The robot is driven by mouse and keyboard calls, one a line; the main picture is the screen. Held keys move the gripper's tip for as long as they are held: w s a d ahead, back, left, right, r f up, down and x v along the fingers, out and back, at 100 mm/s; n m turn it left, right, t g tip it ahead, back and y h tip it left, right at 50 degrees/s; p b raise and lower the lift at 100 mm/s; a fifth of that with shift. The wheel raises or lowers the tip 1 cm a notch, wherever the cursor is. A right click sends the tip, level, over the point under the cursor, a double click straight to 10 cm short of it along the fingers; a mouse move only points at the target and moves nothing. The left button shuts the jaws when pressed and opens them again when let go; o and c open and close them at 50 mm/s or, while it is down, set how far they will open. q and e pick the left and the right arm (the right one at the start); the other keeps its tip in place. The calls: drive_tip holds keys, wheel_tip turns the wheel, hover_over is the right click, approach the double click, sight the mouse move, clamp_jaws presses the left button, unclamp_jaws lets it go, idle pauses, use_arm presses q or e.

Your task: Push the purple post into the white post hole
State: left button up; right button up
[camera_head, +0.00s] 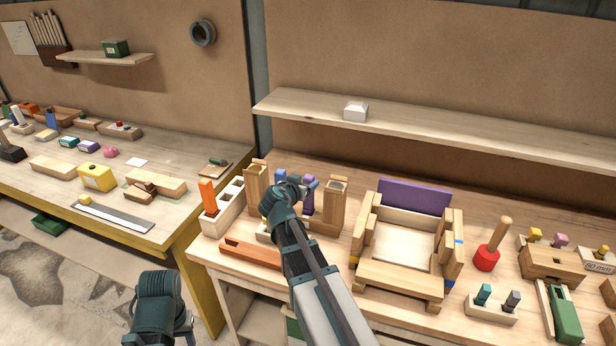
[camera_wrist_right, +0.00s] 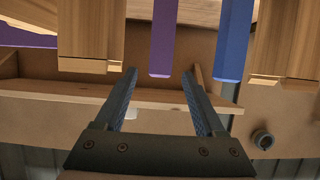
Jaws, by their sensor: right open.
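The purple post (camera_head: 308,196) stands between two tall wooden posts on the right-hand bench, partly hidden by my right gripper (camera_head: 306,184). In the right wrist view the purple post (camera_wrist_right: 163,38) lies between the open fingertips of the gripper (camera_wrist_right: 159,73), with a gap on both sides. A blue post (camera_wrist_right: 234,40) is just beyond the finger on the right. A white block (camera_head: 226,209) with a dark square hole and an orange post (camera_head: 208,195) stands left of the gripper. Only a teal link of my left arm shows; its gripper is out of view.
Tall wooden posts (camera_head: 336,203) flank the gripper closely. A wooden chair-like frame with a purple back panel (camera_head: 413,195) stands to the right, then a red-based peg (camera_head: 487,258). An orange bar (camera_head: 250,252) lies in front. A shelf (camera_head: 430,127) runs above the bench.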

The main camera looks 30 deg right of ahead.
drive_tip(key=p+v, duration=0.3)
drive_tip(key=v, duration=0.6)
drive_tip(key=shift+s, duration=0.2)
drive_tip(key=shift+a, duration=0.15)
drive_tip(key=s+a+f+n+g+y, duration=0.3)
drive_tip(key=s+a, duration=0.3)
drive_tip(key=a, duration=0.3)
drive_tip(key=s+a+f+n+g+y, duration=0.3)
drive_tip(key=s+a+f+n, duration=0.3)
drive_tip(key=a, duration=0.3)
drive_tip(key=s+a+f+n+g+y, duration=0.3)
drive_tip(key=s+a+f+n, duration=0.1)
drive_tip(key=s+a, duration=0.3)
drive_tip(key=shift+a+f+n, duration=0.2)
drive_tip(key=shift+a+n, duration=0.1)
drive_tip(key=shift+a, duration=0.95)
